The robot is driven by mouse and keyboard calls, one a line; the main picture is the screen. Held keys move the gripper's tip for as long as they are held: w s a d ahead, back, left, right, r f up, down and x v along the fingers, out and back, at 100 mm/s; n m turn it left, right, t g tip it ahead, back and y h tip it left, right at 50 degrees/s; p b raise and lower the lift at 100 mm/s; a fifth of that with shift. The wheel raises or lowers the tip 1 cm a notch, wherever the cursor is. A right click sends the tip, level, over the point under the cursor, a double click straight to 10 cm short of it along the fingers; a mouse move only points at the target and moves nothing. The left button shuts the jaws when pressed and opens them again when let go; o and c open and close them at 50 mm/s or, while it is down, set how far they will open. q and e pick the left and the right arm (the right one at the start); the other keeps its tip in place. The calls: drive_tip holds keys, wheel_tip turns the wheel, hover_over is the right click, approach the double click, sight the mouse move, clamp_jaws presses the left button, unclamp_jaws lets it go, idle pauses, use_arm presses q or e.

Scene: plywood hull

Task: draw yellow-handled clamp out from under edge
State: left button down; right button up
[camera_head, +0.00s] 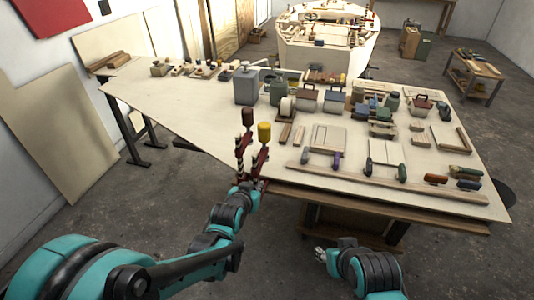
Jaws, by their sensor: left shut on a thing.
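The yellow-handled clamp (264,133) stands upright at the near left edge of the plywood table, its yellow handle on top and its red body below. A similar clamp with a dark brown handle (247,117) stands close beside it, to the left. My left gripper (253,184) is at the table edge, shut at the lower part of the yellow-handled clamp; its fingers are small and partly hidden there. Whether the clamp's lower jaw is still under the edge cannot be made out. My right gripper (322,257) hangs low in front of the table, apart from everything; its finger opening is unclear.
The plywood table (190,112) carries a grey can (246,86), several boxes and jars, and a long wooden strip (385,183) along the near edge. Its left part is mostly bare. Open floor lies in front.

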use_arm(q)
drive_tip(key=s, duration=0.2)
drive_tip(key=shift+s+a, duration=0.3)
drive_tip(key=shift+a, duration=0.1)
idle(0.4)
wheel_tip(320, 180, up, 17)
drive_tip(key=p, duration=1.4)
drive_tip(key=shift+d, duration=0.1)
